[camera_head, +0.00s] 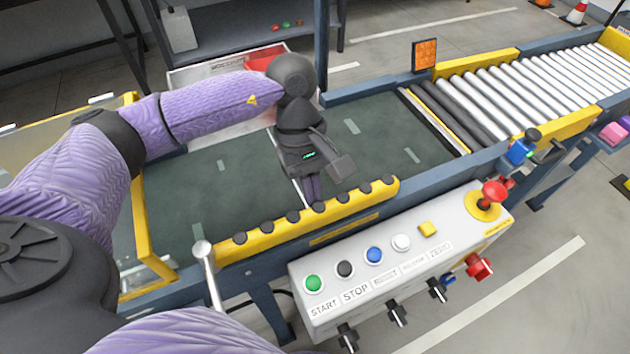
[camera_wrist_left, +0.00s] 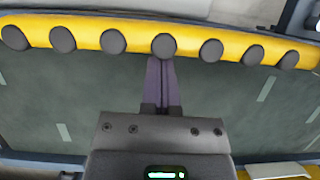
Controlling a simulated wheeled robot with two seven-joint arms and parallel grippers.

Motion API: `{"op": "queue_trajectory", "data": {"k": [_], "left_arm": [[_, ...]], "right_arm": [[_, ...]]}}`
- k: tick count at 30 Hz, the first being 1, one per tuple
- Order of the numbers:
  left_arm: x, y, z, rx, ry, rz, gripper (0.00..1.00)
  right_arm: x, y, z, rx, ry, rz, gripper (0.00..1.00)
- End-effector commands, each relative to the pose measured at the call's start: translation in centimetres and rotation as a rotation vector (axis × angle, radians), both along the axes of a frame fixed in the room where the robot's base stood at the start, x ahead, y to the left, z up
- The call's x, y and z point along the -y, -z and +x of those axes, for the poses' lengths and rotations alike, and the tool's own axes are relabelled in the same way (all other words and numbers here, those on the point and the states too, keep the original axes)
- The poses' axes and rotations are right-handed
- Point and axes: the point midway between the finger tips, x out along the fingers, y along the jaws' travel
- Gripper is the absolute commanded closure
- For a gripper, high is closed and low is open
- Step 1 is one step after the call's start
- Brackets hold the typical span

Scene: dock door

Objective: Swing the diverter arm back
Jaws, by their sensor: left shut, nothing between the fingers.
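The diverter arm (camera_head: 307,222) is a yellow bar with several black rollers, lying along the near edge of the dark green belt (camera_head: 215,180). It also spans the top of the left wrist view (camera_wrist_left: 135,42). A silver lever with a round knob (camera_head: 203,250) stands by its left end; I cannot tell if they are joined. My left gripper (camera_head: 313,196) is over the belt on the inner side of the diverter arm. Its purple fingers (camera_wrist_left: 161,72) are shut and empty, their tips at or just short of a middle roller; contact is unclear. My right gripper is out of view.
A white control box (camera_head: 400,258) with buttons, switches and a red stop knob (camera_head: 493,192) is in front of the conveyor. Metal rollers (camera_head: 530,85) continue at right. A white-red tray (camera_head: 215,72) sits behind the belt. An orange reflector (camera_head: 425,54) stands on the far rail.

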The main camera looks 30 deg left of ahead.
Motion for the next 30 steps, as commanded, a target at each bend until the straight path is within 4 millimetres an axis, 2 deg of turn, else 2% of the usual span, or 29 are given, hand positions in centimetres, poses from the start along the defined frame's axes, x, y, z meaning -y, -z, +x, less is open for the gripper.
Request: {"op": "queue_trajectory", "data": {"k": [20, 23, 30], "left_arm": [[0.3, -0.2, -0.3, -0.003, 0.026, -0.005, 1.00], [-0.1, -1.6, 0.1, 0.000, 0.025, -0.005, 1.00], [-1.8, -6.4, 1.4, 0.005, 0.021, -0.002, 1.00]], "right_arm": [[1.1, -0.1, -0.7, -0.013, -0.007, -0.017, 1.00], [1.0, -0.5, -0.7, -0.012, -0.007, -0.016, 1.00], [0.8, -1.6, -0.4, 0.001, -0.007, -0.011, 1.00]]}}
